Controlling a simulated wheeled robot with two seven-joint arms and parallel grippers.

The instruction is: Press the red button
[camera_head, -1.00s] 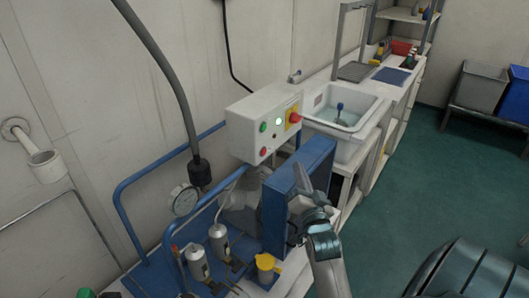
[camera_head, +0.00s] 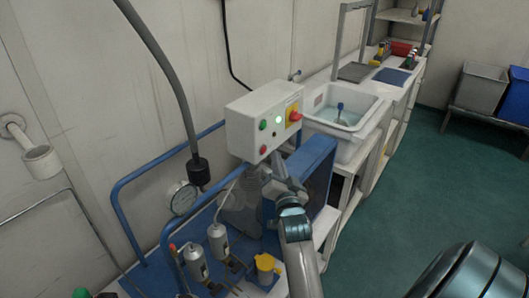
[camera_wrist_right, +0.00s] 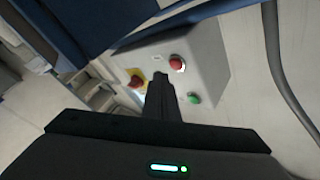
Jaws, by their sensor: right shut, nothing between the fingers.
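A white control box (camera_head: 258,132) is fixed over the blue frame. On its face are a small red button (camera_head: 264,149) at the lower left, a green button (camera_head: 263,125) above it, a lit lamp (camera_head: 279,121), and a larger red knob on a yellow plate (camera_head: 295,116). My right gripper (camera_head: 268,169) is shut and empty, just below and in front of the box. In the right wrist view, the fingers (camera_wrist_right: 160,80) point at the box, between the red button (camera_wrist_right: 176,62) and the yellow-backed knob (camera_wrist_right: 136,81). Contact with the button does not show. My left gripper is not in view.
A blue cabinet (camera_head: 309,165) stands right beside my right gripper. A gauge (camera_head: 181,198), silver cylinders (camera_head: 195,262) and a yellow-topped part (camera_head: 265,264) sit below left. A sink (camera_head: 345,108) lies behind the box.

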